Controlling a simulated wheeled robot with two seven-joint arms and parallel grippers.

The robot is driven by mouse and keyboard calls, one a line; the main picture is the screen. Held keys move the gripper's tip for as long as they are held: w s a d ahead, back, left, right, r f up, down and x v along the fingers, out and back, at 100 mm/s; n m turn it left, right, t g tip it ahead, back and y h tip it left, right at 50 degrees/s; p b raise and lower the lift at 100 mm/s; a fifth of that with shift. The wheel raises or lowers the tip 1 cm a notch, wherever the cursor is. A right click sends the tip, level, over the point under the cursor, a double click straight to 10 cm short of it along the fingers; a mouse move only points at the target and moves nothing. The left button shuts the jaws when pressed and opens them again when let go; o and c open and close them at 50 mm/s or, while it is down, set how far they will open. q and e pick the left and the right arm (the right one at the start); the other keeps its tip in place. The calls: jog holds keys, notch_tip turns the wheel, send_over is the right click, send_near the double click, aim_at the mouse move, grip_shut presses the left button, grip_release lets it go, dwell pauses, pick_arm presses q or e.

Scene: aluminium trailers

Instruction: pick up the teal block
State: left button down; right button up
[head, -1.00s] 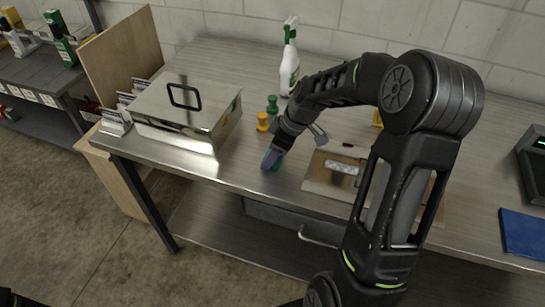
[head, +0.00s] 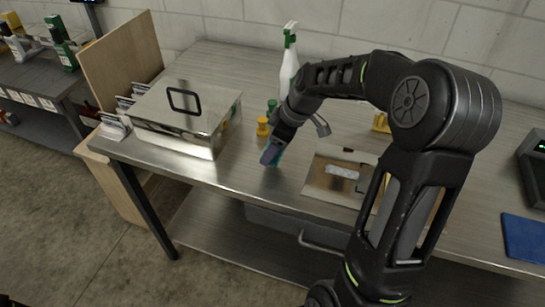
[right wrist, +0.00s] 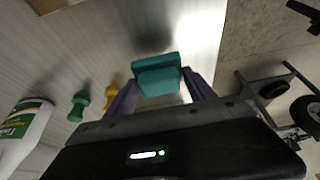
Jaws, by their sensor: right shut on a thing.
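The teal block (right wrist: 157,72) sits between the two purple fingers of my right gripper (right wrist: 160,84) in the right wrist view. The gripper is shut on it. In the head view my right gripper (head: 270,155) is near the front edge of the metal table, and only a sliver of the teal block (head: 278,158) shows beside the fingers. A dark patch on the table lies apart from the block in the wrist view, so the block appears to be a little above the top. My left gripper is not in view.
A yellow piece (head: 263,127) and a green piece (head: 272,107) stand close behind the gripper. A lidded steel box (head: 175,135) is to the left, a spray bottle (head: 289,70) behind. A flat panel (head: 318,180) lies to the right.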

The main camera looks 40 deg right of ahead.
notch_tip(320, 180, up, 6)
jog(key=shift+b, duration=0.4)
